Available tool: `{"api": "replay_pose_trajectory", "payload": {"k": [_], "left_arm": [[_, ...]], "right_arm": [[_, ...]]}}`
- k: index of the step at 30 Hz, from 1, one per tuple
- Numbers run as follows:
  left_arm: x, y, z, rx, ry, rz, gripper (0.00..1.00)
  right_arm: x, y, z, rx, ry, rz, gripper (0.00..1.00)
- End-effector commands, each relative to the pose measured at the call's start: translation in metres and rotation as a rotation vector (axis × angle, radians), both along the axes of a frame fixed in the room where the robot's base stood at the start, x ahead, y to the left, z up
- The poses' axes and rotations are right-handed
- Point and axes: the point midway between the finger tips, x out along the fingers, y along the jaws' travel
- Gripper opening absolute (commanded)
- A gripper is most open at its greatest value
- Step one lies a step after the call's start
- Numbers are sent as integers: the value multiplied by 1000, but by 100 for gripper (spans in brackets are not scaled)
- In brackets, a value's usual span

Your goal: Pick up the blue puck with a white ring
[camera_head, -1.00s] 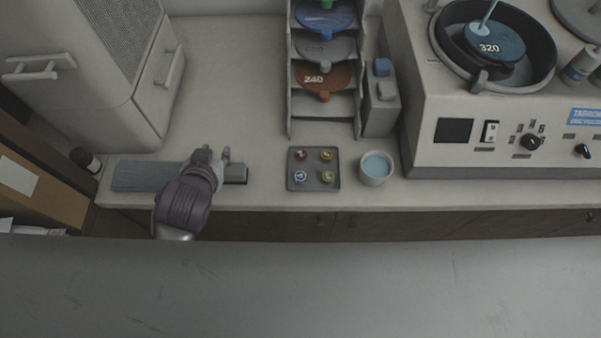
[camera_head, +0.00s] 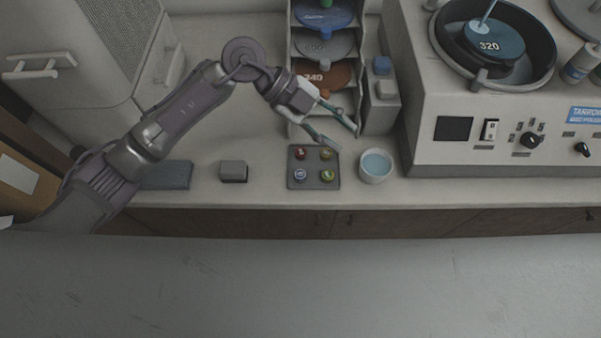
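The blue puck with a white ring (camera_head: 300,175) sits at the front left of a small dark grey tray (camera_head: 314,184) on the counter. A red puck (camera_head: 300,154) is behind it, and yellow-green pucks (camera_head: 327,174) are on the tray's right side. My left gripper (camera_head: 346,138) reaches in from the left, above the back right of the tray. Its two fingers are spread apart with nothing between them. It is behind and to the right of the blue puck, not touching it. My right gripper is not in view.
A white cup of bluish liquid (camera_head: 376,166) stands right of the tray. A disc rack (camera_head: 290,60) stands behind, and a polishing machine (camera_head: 460,100) fills the right. A grey block (camera_head: 233,171) lies left of the tray on the counter.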

Motion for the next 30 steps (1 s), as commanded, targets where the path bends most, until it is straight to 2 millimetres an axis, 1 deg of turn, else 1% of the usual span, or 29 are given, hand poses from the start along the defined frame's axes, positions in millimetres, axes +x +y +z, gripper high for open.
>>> {"api": "replay_pose_trajectory", "payload": {"k": [1, 3, 4, 6, 9, 11, 14, 21, 24, 28, 30], "left_arm": [[9, 20, -13, 147, -4, -6, 37], [19, 49, -28, 333, 5, 4, 37], [23, 61, -32, 400, 7, 13, 37], [31, 82, -37, 524, 13, 34, 37], [36, 100, -41, 623, 19, 54, 37], [36, 103, -44, 647, 23, 60, 37], [32, 101, -56, 652, 28, 59, 37], [19, 87, -99, 648, 27, 58, 37], [16, 83, -112, 646, 25, 59, 37], [14, 80, -120, 644, 22, 57, 37], [13, 79, -124, 646, 24, 58, 37]], "right_arm": [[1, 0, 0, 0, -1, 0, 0], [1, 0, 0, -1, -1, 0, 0], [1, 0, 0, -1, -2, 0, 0], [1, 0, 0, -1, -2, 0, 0], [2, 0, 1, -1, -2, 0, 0], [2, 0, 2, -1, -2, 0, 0], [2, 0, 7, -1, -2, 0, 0], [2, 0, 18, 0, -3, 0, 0], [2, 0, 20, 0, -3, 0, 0], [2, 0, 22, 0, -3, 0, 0], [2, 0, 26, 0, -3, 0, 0]]}}
